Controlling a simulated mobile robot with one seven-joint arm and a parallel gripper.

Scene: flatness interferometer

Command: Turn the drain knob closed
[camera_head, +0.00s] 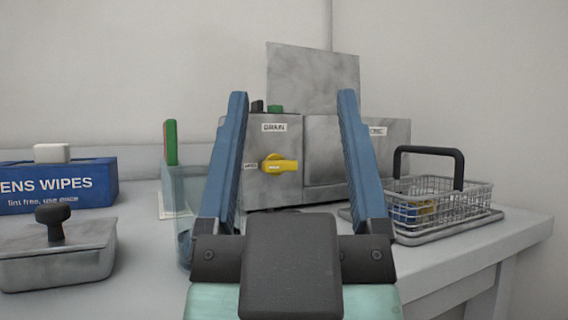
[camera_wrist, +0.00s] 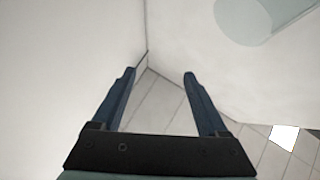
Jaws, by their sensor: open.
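The drain knob (camera_head: 280,164) is a yellow lever knob on the front of a grey metal machine (camera_head: 275,190), under a label reading DRAIN (camera_head: 274,127). Its handle lies about horizontal and extends to the right. My gripper (camera_head: 293,95) is open and empty. In the head view its two blue fingers stand on either side of the knob in the picture, nearer the camera, and do not appear to touch it. In the wrist view the gripper (camera_wrist: 159,75) shows open over floor tiles and pale surfaces. The knob does not show there.
A wire basket (camera_head: 440,205) with a black handle stands right on a tray. A clear container (camera_head: 185,190) is just left of the gripper. Further left are a blue wipes box (camera_head: 60,190) and a metal lidded box (camera_head: 60,262). The bench's right edge is near the basket.

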